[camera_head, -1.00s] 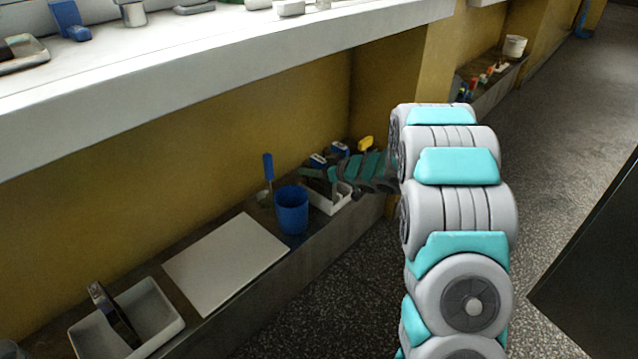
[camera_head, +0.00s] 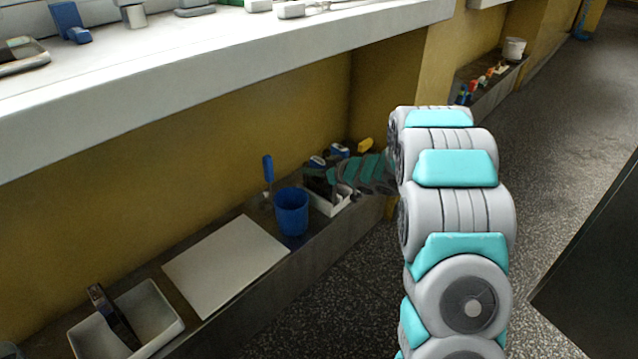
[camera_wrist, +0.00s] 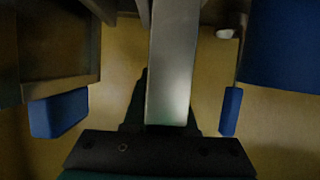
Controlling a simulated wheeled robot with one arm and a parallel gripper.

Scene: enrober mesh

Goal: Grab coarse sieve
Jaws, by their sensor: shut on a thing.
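My gripper (camera_head: 332,182) is at the far end of the low ledge, over a white tray (camera_head: 330,207). It is small and dark in the head view. The wrist view shows a flat grey bar (camera_wrist: 173,65) running away from the dark palm, with a blue pad on either side. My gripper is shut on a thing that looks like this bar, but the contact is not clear. I cannot tell whether it is the coarse sieve. Blue-topped tools (camera_head: 339,151) and a yellow-ended tool (camera_head: 365,145) are close by.
A blue cup (camera_head: 292,213) stands just left of the tray, with a blue-handled tool (camera_head: 268,170) behind it. A white board (camera_head: 225,265) and a white bin (camera_head: 160,317) lie further left. A white counter (camera_head: 200,75) overhangs the ledge.

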